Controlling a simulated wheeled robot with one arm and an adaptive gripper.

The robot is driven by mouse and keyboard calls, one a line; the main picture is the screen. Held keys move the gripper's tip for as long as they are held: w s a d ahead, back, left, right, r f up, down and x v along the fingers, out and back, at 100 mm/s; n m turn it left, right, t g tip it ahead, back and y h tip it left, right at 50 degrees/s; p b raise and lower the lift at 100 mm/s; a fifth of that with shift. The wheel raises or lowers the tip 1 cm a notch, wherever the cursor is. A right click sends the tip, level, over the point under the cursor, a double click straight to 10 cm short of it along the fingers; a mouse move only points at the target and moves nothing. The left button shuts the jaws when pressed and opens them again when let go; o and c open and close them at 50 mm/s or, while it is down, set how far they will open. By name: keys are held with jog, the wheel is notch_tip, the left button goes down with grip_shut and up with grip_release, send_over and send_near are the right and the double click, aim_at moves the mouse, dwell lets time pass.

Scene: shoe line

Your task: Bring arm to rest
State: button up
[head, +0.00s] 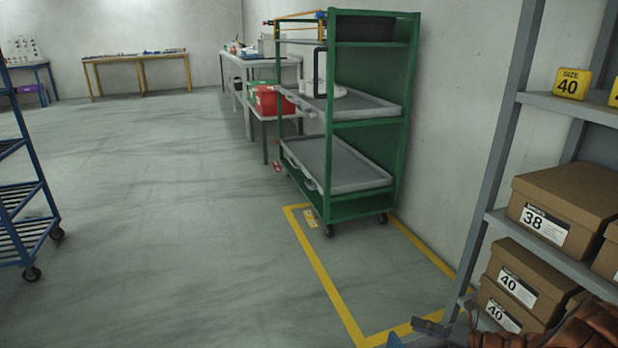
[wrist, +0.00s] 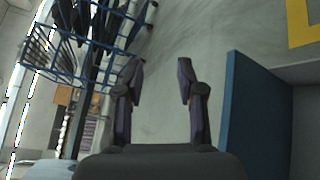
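My gripper (wrist: 160,78) shows in the wrist view with its two dark fingers apart and nothing between them. Bare grey floor shows through the gap. In the head view, dark parts that look like my gripper (head: 449,321) show at the bottom right, low in front of the shelf rack. Brown-orange parts at the bottom right corner may be my arm; I cannot tell for sure.
A grey shelf rack (head: 557,103) with shoe boxes (head: 568,206) stands close at the right. A green cart (head: 365,155) with grey trays stands by the wall, near a yellow floor outline (head: 335,297). A blue rack (head: 22,205) is at the left. The middle floor is clear.

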jog(key=s+a+r+n+g+h+p, duration=0.1)
jog(key=s+a+r+n+g+p, duration=0.45)
jog(key=r, duration=0.65)
jog(key=s+a+r+n+g+h+p, duration=0.1)
jog(key=s+a+r+n+g+p, duration=0.1)
jog(key=s+a+r+n+p, duration=0.65)
jog(key=s+a+r+n+g+h+p, duration=0.1)
jog(key=s+a+r+n+g+p, duration=0.45)
jog(key=r, duration=1.05)
jog(key=s+d+r+n+h+p, duration=0.2)
jog(key=s+r+n+h+p, duration=0.1)
jog(key=s+r+n+p, duration=0.2)
jog(key=s+d+r+n+t+h+p, duration=0.1)
jog(key=s+d+r+n+h+p, duration=0.1)
jog(key=s+r+n+h+p, duration=0.2)
jog(key=s+d+r+n+t+h+p, duration=0.1)
jog(key=s+d+r+n+h+p, duration=0.1)
jog(key=s+r+n+p, duration=0.5)
jog(key=s+r+n+h, duration=0.1)
jog(key=s+r, duration=0.2)
jog(key=r, duration=0.3)
jog(key=shift+s+d+r+h+p, duration=0.25)
jog(key=shift+d+r+h+p, duration=0.05)
jog(key=shift+d+h, duration=0.1)
